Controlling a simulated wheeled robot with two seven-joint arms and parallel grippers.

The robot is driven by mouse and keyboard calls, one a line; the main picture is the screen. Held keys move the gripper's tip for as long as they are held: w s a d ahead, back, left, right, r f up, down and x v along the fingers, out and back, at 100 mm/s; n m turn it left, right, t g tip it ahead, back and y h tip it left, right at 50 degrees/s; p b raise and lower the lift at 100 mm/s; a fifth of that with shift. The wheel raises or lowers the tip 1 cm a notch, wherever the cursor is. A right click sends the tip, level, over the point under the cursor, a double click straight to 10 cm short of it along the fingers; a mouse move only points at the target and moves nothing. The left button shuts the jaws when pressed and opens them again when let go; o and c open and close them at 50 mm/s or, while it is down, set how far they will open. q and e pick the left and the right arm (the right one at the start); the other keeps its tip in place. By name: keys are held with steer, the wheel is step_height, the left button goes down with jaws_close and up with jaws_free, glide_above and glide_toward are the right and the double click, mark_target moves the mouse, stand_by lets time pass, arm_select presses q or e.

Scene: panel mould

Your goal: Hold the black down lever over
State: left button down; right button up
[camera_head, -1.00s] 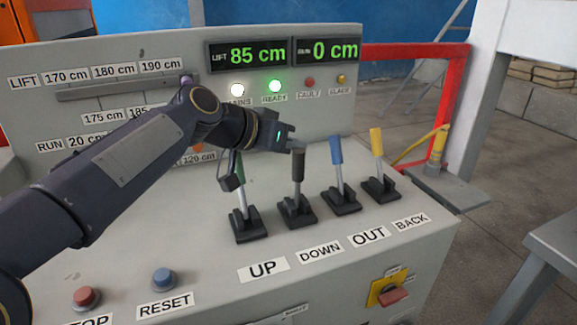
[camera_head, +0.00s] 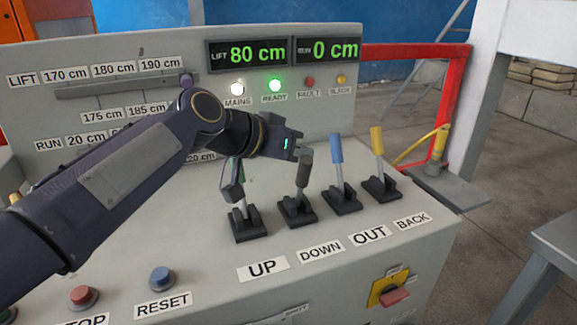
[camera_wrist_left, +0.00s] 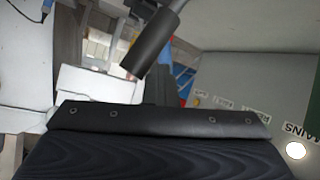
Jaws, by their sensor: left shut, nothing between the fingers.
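The black DOWN lever (camera_head: 304,172) stands on the panel between the green-handled UP lever (camera_head: 242,200) and the blue OUT lever (camera_head: 337,160). It leans a little to the right and away. My left gripper (camera_head: 298,150) is shut and empty, its tip at the upper left side of the black handle; it looks to be touching, though the exact contact is hard to see. In the left wrist view the black handle (camera_wrist_left: 152,42) shows just beyond the gripper. The lift display (camera_head: 248,53) reads 80 cm. My arm partly hides the green handle. My right gripper is not in view.
The yellow BACK lever (camera_head: 378,150) stands at the far right of the row. The red STOP button (camera_head: 84,296) and blue RESET button (camera_head: 160,276) sit at the front left. A yellow switch with a red knob (camera_head: 392,292) is on the front face.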

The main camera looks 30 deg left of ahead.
arm_select(q)
steer(key=shift+s+d+f, duration=0.15)
steer(key=shift+s+d, duration=0.2)
steer(key=shift+d, duration=0.1)
steer(key=shift+f, duration=0.1)
steer(key=shift+s+d, duration=0.15)
stand_by(6.9)
